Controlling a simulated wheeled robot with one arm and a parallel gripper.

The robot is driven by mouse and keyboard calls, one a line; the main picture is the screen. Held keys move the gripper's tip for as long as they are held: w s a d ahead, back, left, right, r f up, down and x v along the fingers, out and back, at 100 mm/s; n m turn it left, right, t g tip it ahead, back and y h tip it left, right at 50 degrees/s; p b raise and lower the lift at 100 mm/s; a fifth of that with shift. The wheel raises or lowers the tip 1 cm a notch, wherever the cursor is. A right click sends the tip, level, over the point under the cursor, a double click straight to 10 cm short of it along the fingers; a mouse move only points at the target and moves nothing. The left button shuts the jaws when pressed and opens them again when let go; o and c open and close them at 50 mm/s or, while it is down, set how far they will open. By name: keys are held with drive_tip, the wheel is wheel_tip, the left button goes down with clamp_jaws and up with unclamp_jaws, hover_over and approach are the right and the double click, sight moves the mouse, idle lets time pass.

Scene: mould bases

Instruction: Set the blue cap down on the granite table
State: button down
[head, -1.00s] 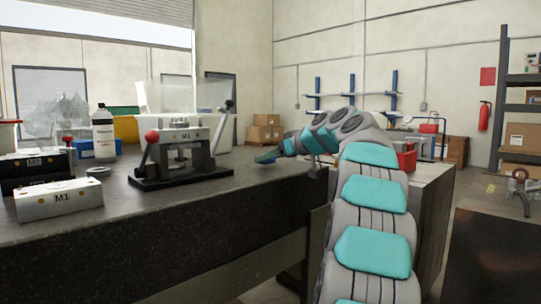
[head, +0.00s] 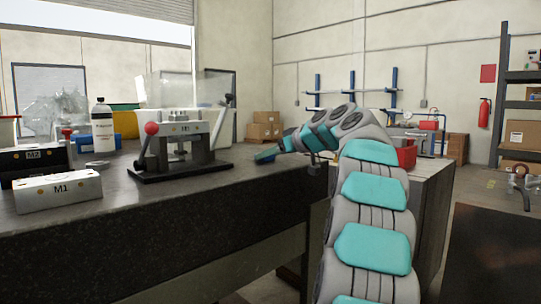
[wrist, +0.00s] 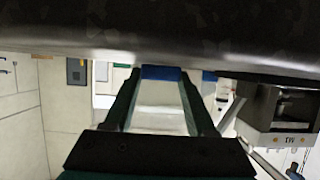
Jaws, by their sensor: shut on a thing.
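In the wrist view the blue cap (wrist: 162,73) sits between the two fingertips of my gripper (wrist: 161,76), which is shut on it. That view is upside down, with the dark granite table (wrist: 160,30) across its top. The cap lies right at the table surface in the picture; I cannot tell whether it touches. In the head view my gripper (head: 266,154) is low over the right end of the granite table (head: 130,220). The cap is too small to make out clearly there.
A toggle press (head: 180,150) on a black base stands left of my gripper. Blocks marked M1 (head: 58,192) and M2 (head: 32,162) and a white bottle (head: 102,128) are further left. The table between press and gripper is clear.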

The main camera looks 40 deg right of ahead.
drive_tip(key=shift+f, duration=0.1)
drive_tip(key=shift+c, duration=0.7)
unclamp_jaws()
drive_tip(key=v, duration=0.7)
drive_tip(key=shift+s, duration=0.45)
